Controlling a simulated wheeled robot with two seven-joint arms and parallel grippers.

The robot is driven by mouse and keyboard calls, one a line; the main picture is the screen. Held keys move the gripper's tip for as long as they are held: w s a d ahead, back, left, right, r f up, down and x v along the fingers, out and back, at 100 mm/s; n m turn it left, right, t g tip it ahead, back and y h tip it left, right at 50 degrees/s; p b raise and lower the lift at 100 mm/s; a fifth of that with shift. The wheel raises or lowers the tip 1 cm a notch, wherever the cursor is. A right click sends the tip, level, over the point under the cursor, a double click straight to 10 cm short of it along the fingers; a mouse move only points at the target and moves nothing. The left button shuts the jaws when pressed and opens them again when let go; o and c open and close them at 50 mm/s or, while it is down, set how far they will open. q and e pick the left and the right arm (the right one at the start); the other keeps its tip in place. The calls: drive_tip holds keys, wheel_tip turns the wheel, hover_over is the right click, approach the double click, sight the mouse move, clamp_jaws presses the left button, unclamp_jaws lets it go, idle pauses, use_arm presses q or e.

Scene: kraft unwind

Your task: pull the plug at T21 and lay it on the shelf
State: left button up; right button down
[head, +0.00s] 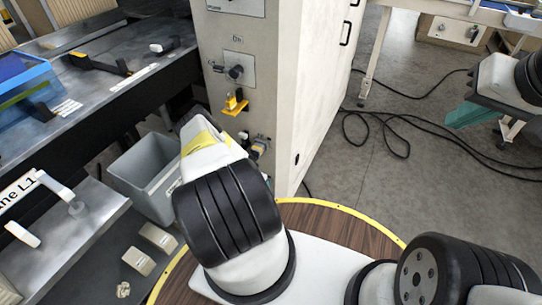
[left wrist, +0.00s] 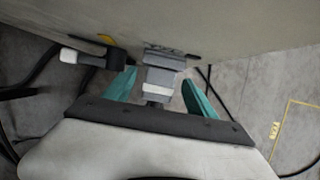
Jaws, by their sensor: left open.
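A grey plug (left wrist: 160,78) sits in a socket on the cabinet face in the left wrist view, with a pale band around its lower part. My left gripper (left wrist: 159,80) is open, its teal fingers on either side of the plug with gaps showing. I cannot read a T21 label. In the head view, a grey connector (head: 260,145) shows low on the cabinet, beside my left wrist; my left fingers are hidden there.
A black rotary switch (head: 235,72) is above the shelf on the cabinet (head: 268,60). A black-and-white part (left wrist: 90,58) sticks out left of the plug. A grey bin (head: 140,165) stands left of my arm. Black cables (head: 385,120) lie on the floor at right.

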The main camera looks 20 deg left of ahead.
use_arm(q)
drive_tip(key=shift+f, duration=0.1)
clamp_jaws()
idle(0.5)
drive_tip(key=shift+s, duration=0.15)
